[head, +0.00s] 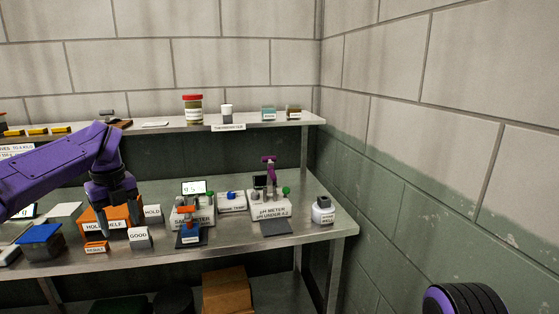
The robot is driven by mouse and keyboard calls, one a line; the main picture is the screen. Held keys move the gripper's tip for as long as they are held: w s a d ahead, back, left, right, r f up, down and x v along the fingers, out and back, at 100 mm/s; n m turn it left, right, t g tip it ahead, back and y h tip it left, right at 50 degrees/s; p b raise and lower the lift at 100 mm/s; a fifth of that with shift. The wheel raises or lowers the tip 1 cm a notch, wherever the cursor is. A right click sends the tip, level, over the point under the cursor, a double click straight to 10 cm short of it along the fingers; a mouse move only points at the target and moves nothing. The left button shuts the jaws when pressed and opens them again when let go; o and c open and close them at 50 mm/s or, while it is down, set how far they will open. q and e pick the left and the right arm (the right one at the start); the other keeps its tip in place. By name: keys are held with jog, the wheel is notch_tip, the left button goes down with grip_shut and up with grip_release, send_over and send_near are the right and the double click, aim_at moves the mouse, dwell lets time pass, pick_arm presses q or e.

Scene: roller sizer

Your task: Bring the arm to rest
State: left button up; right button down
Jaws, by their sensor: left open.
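My left arm (50,180) is purple and comes in from the left over the metal bench (330,232). My left gripper (118,222) is dark, points down and is open, with nothing seen between its fingers. It is in front of the orange holder (92,226), whose label it partly hides. An orange "RESULT" block (96,247) and a white "GOOD" block (139,240) are close to its fingertips; I cannot tell whether it touches anything. My right gripper is not in view; a purple and black part of me shows at the bottom right.
A "SALT METER" (181,222) and a "pH METER" (257,211) stand on the bench. A white bottle (322,212) is near its right end, and a blue-topped box (40,240) is at left. Above is a shelf (165,128) with jars. Concrete walls close the back and right.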

pick_arm(q)
jog(key=w+a+f+m+t+y, duration=0.1)
jog(key=a+f+m+y, duration=0.1)
jog(key=f+m+y, duration=0.35)
jog(key=w+a+f+m+t+y, duration=0.1)
jog(key=a+f+m+y, duration=0.1)
jog(key=f+m+y, duration=0.3)
jog(key=s+d+f+m+t+h, duration=0.1)
jog(key=s+d+f+m+t, duration=0.2)
jog(key=f+m, duration=0.55)
jog(key=s+d+f+m+t+h, duration=0.1)
jog(key=s+d+f+m+t, duration=0.25)
jog(key=f+m, duration=0.45)
jog(key=s+d+f+m+g+h, duration=0.1)
jog(key=s+d+f+m+h, duration=0.2)
jog(key=s+f, duration=0.5)
jog(key=s+d+f+m+g+h, duration=0.1)
jog(key=s+d+f+m+h, duration=0.15)
jog(key=s+f+m, duration=0.5)
jog(key=s+f+m+g, duration=0.2)
jog(key=s+g, duration=0.1)
jog(key=s, duration=1.5)
jog(key=shift+s+a+f+g, duration=0.15)
jog(key=shift+s+a+g, duration=0.1)
jog(key=shift+g, duration=0.1)
